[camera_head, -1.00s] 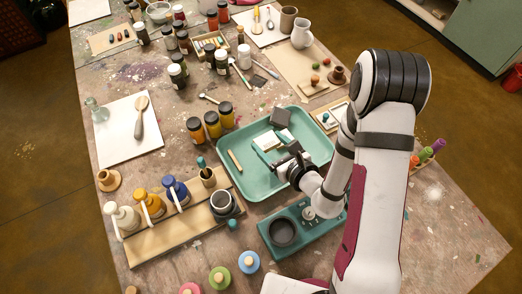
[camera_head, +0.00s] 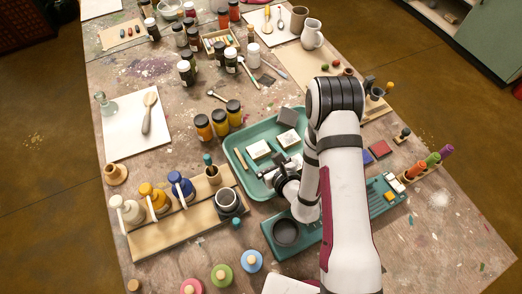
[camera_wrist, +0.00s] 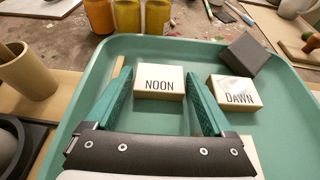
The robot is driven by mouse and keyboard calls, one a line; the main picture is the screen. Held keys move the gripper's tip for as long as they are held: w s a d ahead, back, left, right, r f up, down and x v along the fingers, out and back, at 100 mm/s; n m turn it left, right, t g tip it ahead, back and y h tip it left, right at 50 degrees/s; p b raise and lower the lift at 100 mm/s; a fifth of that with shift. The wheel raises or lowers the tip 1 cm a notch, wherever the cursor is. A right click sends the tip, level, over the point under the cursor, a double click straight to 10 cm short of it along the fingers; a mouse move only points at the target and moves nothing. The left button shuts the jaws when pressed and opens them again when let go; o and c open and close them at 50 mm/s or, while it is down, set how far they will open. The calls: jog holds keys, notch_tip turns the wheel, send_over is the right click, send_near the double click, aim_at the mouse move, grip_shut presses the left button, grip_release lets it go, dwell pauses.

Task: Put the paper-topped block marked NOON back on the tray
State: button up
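The paper-topped block marked NOON (camera_wrist: 160,80) lies flat on the teal tray (camera_wrist: 75,115), its label facing up. In the head view I see it as a pale block (camera_head: 258,150) left of a second pale block. That second block is marked DAWN (camera_wrist: 234,93) and sits on the tray to the right. My gripper (camera_wrist: 159,75) is open, its teal fingers to either side of the NOON block, with a visible gap on each side. In the head view my gripper (camera_head: 268,168) is low over the tray, on the near side of the NOON block.
A dark grey block (camera_wrist: 243,53) rests on the tray behind DAWN. A pale edge at the lower right of the wrist view is mostly hidden by my gripper. A wooden stick (camera_head: 240,158) lies at the tray's left. A teal device (camera_head: 265,238) stands in front.

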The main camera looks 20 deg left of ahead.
jog(key=shift+r, duration=0.1)
jog(key=v, duration=0.7)
jog(key=shift+s+d+r, duration=0.15)
jog(key=shift+d, duration=0.05)
jog(key=s+a+r+n+g+y, duration=0.1)
jog(key=a+r+n+g+y, duration=0.3)
jog(key=r, duration=0.6)
jog(key=s+a+r+n+g+y, duration=0.1)
jog(key=s+r+n+g+y, duration=0.1)
jog(key=s+r+n+g, duration=0.65)
jog(key=s+d+n+h, duration=0.7)
jog(key=s+d+h, duration=0.1)
jog(key=s+d, duration=0.15)
jog(key=w+d+n+t+h, duration=0.1)
jog(key=d+t+h, duration=0.2)
jog(key=d+h, duration=0.3)
jog(key=d, duration=0.4)
jog(key=shift+d+r, duration=0.2)
jog(key=shift+r, duration=0.1)
